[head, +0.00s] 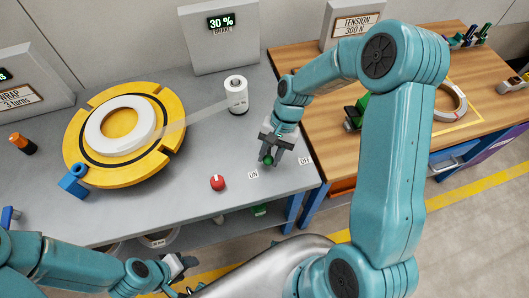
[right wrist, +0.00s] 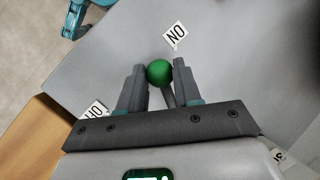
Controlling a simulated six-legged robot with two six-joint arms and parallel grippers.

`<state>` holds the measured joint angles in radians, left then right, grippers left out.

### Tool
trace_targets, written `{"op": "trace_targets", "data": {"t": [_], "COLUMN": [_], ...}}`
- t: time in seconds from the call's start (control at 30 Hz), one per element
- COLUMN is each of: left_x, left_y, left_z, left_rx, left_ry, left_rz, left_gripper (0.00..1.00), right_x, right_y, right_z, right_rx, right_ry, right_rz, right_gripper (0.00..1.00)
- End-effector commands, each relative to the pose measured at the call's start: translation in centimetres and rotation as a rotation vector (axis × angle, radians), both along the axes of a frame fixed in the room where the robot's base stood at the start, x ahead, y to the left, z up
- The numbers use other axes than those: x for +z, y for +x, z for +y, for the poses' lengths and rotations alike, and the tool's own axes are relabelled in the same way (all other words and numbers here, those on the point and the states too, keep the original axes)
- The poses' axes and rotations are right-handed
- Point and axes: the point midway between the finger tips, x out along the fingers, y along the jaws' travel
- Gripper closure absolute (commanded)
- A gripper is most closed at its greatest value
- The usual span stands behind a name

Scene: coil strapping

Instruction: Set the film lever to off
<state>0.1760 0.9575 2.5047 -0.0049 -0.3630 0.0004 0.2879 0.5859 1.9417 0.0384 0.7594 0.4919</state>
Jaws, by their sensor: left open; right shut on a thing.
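The film lever has a green ball knob (head: 267,160) and stands near the front right of the grey table. In the right wrist view the knob (right wrist: 159,72) sits between the fingertips, with a short grey stem under it. My right gripper (head: 271,154) is shut on it. The ON label (head: 253,175) is close to the knob; the OFF label (head: 304,160) is further off to the right. The right wrist view also shows the ON label (right wrist: 176,35) nearer than the partly hidden OFF label (right wrist: 95,112). My left gripper (head: 186,275) is open and empty, in front of the table edge.
A yellow turntable (head: 78,150) carries a white coil (head: 98,127), with clear film running to a white roll (head: 236,95). A red knob (head: 217,183) is left of the ON label. A wooden bench (head: 300,65) adjoins on the right.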

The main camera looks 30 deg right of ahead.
Motion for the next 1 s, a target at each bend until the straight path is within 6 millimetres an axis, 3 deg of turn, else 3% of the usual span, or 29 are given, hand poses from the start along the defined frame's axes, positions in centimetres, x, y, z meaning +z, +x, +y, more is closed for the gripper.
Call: {"op": "trace_targets", "data": {"t": [0.53, 1.0], "left_x": [0.0, -0.1], "left_y": [0.0, 0.0], "left_z": [0.0, 0.0], "left_rx": [0.0, 0.0], "left_ry": [0.0, 0.0], "left_rz": [0.0, 0.0], "left_gripper": [0.46, 0.46], "right_x": [0.2, 0.2], "right_y": [-1.0, -0.5], "right_z": [-3.7, -6.5], "right_rx": [0.523, 0.913], "right_ry": [0.0, -0.002], "right_rz": [-0.004, -0.004], "right_gripper": [1.0, 1.0]}}
